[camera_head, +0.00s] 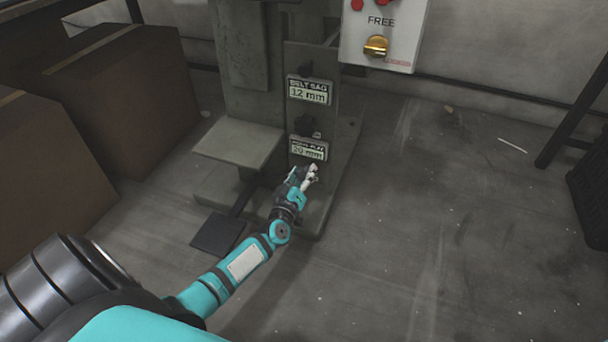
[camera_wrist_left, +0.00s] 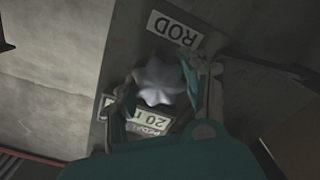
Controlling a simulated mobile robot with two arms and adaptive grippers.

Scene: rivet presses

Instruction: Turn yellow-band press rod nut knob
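The press (camera_head: 243,105) stands ahead with a plate carrying signs that read "BELT SAG 12 mm" and, lower, "20 mm". No yellow band shows. My left gripper (camera_head: 312,174) is at the plate just below the 20 mm sign. In the left wrist view, a pale, star-shaped knob (camera_wrist_left: 158,83) lies between the two fingers of this gripper (camera_wrist_left: 165,88). The fingers are spread on either side of it; firm contact is not visible. A "ROD" label (camera_wrist_left: 175,28) is beside the knob. My right gripper is not in view.
A control box (camera_head: 384,35) marked "FREE" has a yellow-gold selector. Brown boxes (camera_head: 125,100) stand at the left. A black crate (camera_head: 592,190) is at the right edge. The floor right of the press is mostly clear.

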